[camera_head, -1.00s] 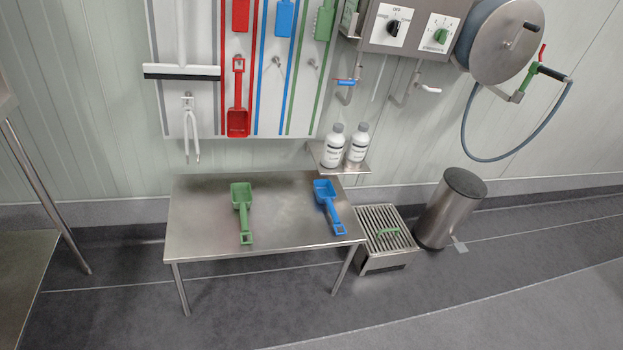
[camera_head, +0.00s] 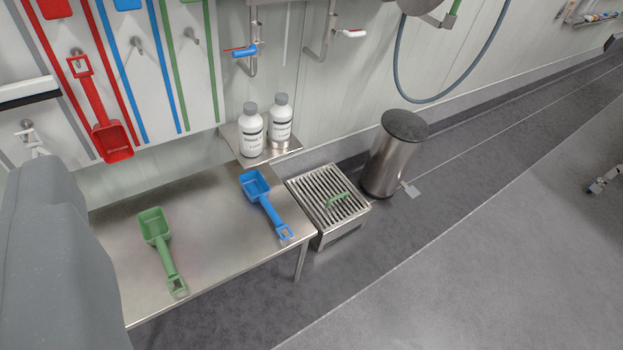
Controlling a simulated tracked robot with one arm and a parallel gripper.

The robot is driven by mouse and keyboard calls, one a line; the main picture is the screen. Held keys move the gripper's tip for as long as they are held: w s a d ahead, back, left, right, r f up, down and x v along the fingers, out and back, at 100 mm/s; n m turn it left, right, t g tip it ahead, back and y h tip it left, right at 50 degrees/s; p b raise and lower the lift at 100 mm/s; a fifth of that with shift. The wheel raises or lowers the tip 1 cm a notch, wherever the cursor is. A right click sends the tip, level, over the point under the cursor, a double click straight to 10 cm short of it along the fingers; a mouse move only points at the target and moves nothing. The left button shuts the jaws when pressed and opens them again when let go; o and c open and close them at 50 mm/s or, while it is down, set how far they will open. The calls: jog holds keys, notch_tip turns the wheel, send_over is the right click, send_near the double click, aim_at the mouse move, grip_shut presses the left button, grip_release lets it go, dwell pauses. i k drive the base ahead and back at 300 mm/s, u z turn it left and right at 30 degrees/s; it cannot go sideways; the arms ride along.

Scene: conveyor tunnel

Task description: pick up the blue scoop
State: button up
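The blue scoop (camera_head: 263,200) lies on the steel table (camera_head: 210,232) near its right end. Its bowl is toward the wall and its handle points to the front right, with the open grip end close to the table's front edge. A green scoop (camera_head: 160,245) lies on the same table to its left, apart from it. My gripper's fingers are not visible. A grey part of my own arm fills the lower left of the view and hides the table's left end.
Two white bottles (camera_head: 265,128) stand on a small wall shelf (camera_head: 238,147) behind the blue scoop. A grated metal box (camera_head: 318,225) and a pedal bin (camera_head: 393,155) stand to the right. A red scoop (camera_head: 108,125) hangs on the wall board.

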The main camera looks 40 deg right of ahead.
aim_at(256, 188)
jog(key=z, duration=0.65)
jog(key=i, duration=1.2)
jog(key=z, duration=0.55)
